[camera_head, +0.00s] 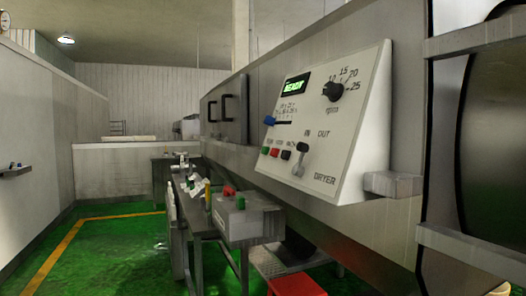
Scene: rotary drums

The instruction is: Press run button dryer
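The dryer control panel (345,125) is a white slanted box on the grey machine wall, right of the middle, marked DRYER. Low on its left side is a row of small buttons: a green button (265,150), a red button (275,152) and a black button (286,155). The small labels above them are too blurred to read surely. A grey lever (300,160) stands right of the buttons under IN and OUT. A black knob (333,91), a lit green display (295,87) and a blue slider handle (269,121) are higher up. Neither gripper is in view.
Below the panel stands a grey box (240,220) with red and green buttons, on a bench with small items. A red object (297,285) is on the floor side below. The green floor (110,255) is clear at left, with a yellow line.

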